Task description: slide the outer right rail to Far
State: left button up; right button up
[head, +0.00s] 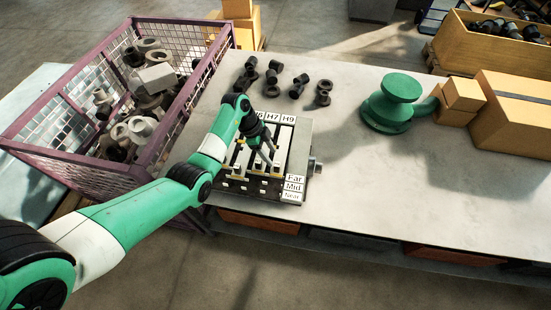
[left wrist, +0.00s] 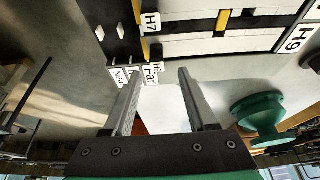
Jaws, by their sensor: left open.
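The rail fixture (head: 305,145) is a dark board with pale rails, with H7 and H9 tags along its back edge. Far (head: 295,179), Mid (head: 293,187) and Near tags are stacked at its front right corner. The outer right rail (head: 284,147) seems to be the pale strip beside my gripper; its exact setting is hard to tell. My left gripper (head: 268,156) is open over the right part of the fixture, partly hiding the rails. In the left wrist view its fingers (left wrist: 156,76) are apart with nothing between them, near the Far tag. My right gripper is not in view.
A purple mesh crate (head: 150,170) of metal parts stands left of the table (head: 420,190). Several dark fittings (head: 298,87) lie behind the fixture. A green flanged part (head: 395,102) and cardboard boxes (head: 510,108) stand to the right. The table's front right is clear.

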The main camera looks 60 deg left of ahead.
pick_arm(q)
jog(key=v, duration=0.4)
jog(key=shift+a+r+p, duration=0.1)
jog(key=shift+r+p, duration=0.15)
jog(key=shift+p, duration=0.05)
